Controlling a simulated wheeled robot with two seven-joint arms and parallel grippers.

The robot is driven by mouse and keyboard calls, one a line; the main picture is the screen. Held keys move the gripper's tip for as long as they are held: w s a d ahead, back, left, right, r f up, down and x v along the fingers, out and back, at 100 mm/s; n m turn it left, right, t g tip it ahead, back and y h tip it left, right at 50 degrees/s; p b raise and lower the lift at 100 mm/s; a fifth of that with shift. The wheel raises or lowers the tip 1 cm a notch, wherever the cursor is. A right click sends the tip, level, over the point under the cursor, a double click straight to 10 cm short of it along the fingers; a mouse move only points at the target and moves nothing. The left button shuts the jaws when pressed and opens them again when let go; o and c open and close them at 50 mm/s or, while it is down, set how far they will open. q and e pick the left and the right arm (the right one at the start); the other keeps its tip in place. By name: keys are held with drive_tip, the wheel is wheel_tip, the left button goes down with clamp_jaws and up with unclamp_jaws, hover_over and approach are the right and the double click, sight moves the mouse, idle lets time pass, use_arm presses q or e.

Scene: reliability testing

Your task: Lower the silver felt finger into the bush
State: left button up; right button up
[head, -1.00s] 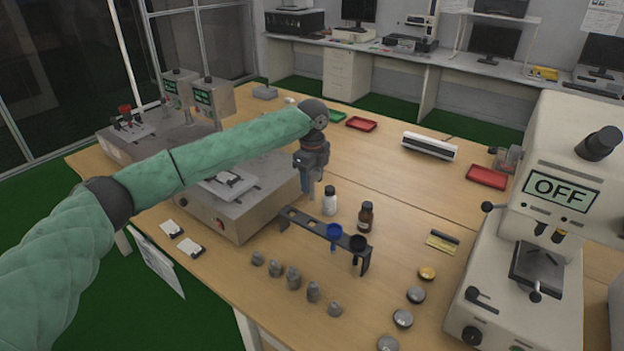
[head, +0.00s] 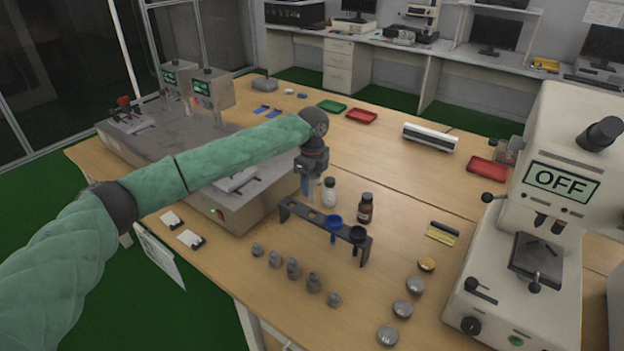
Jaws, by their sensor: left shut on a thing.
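My left gripper (head: 309,191) points down above the far left end of a black rack (head: 292,210), just left of a white bottle. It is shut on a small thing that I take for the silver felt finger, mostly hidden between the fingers. The rack has open holes at its left end and holds a blue cup (head: 334,222) and a black cup (head: 357,236) at its right. I cannot pick out the bush for certain. My right gripper is not in view.
The white bottle (head: 328,193) and a brown bottle (head: 366,209) stand close behind the rack. Several grey weights (head: 293,268) stand in front. A grey bench machine (head: 225,205) is at left, a white tester (head: 500,262) reading OFF at right. Open table lies behind the bottles.

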sight(312, 191)
use_arm(q)
drive_tip(key=shift+f, duration=1.7)
